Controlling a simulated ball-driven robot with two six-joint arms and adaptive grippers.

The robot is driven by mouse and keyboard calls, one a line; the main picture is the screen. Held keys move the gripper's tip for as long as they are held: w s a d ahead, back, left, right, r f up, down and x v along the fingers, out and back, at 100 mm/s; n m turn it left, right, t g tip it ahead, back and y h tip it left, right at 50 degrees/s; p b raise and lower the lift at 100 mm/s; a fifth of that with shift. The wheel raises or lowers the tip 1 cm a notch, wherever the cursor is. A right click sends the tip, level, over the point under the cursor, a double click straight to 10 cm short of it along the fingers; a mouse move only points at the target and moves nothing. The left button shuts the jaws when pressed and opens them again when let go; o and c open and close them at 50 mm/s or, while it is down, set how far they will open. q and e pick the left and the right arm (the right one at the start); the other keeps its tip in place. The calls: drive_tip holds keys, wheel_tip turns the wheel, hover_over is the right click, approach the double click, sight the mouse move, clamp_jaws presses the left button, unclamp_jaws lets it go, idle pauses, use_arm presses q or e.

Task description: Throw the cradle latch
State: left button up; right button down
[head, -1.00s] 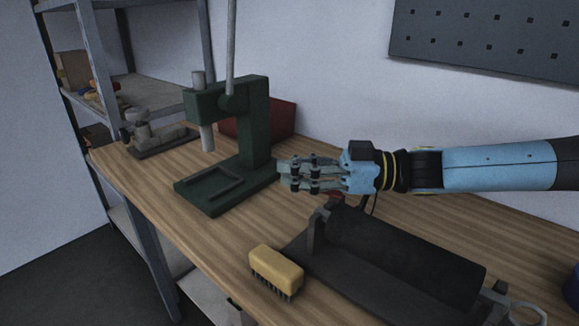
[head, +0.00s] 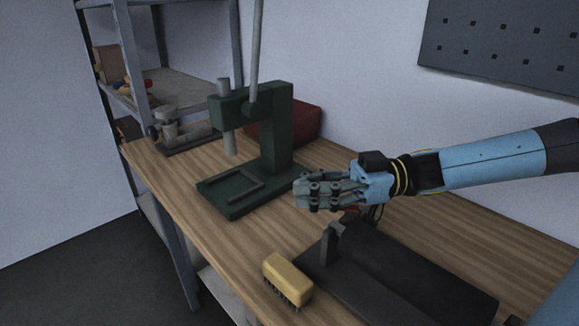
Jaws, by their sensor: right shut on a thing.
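The dark cradle (head: 332,246) sits on the bench at lower right, with a black roller (head: 410,268) lying along it and an upright end post at its left. A small red part (head: 350,212) shows just behind this post, mostly hidden; it may belong to the latch. My right gripper (head: 312,192) reaches in from the right, above and behind the post. My left gripper is not in view.
A yellow brush (head: 287,278) lies bristles down, left of the cradle. A green arbor press (head: 277,135) stands behind, with a red box (head: 308,122) at its back. A shelf rack (head: 180,88) stands at the left. Bench top between press and brush is clear.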

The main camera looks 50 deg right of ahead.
drive_tip(key=s+a+n+g+y+b, duration=0.1)
drive_tip(key=n+g+b, duration=0.1)
drive_tip(key=s+n+g+y+b, duration=0.1)
drive_tip(key=n+g+b, duration=0.1)
drive_tip(key=g+b, duration=0.1)
drive_tip(key=a+n+g+y+b, duration=0.1)
drive_tip(key=g+b, duration=0.2)
drive_tip(key=shift+s+a+f+n, duration=0.35)
drive_tip(key=shift+s+f+n, duration=0.05)
drive_tip(key=shift+s+a+r+n+g+y+b, duration=0.1)
drive_tip(key=shift+s+r+n+g+y+b, duration=0.15)
drive_tip(key=shift+n+g+b, duration=0.4)
drive_tip(key=shift+s+a+r+n+g+y+b, duration=0.1)
drive_tip(key=shift+s+n+g+b, duration=0.25)
drive_tip(key=shift+g+b, duration=0.55)
drive_tip(key=shift+r, duration=0.1)
